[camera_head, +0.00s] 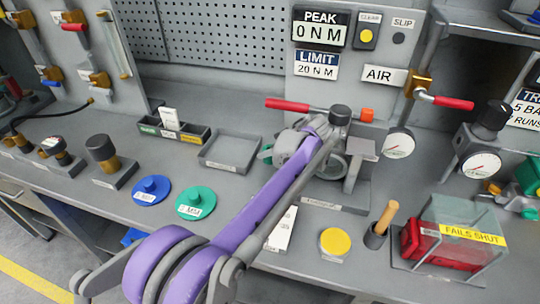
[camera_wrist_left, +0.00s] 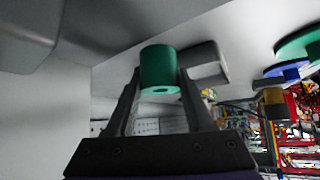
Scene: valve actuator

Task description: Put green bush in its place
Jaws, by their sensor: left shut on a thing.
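The green bush (camera_wrist_left: 160,68), a short cylinder with a small hole in its end, sits between the two fingers of my left gripper (camera_wrist_left: 158,82) in the left wrist view. The gripper is shut on it. In the head view my purple left arm reaches across the bench to the valve fixture (camera_head: 355,160), and its wrist hides the fingers. A sliver of green (camera_head: 266,153) shows left of the wrist; I cannot tell if it is the bush. A green disc with a knob (camera_head: 195,202) lies on the bench, left of my arm. My right gripper is out of view.
An empty grey tray (camera_head: 230,151) and a labelled divided holder (camera_head: 174,131) stand left of the wrist. A blue disc (camera_head: 151,190) lies beside the green one. Right of my arm are a yellow button (camera_head: 335,242), a wooden-handled tool (camera_head: 384,220) and a clear-covered red box (camera_head: 420,245).

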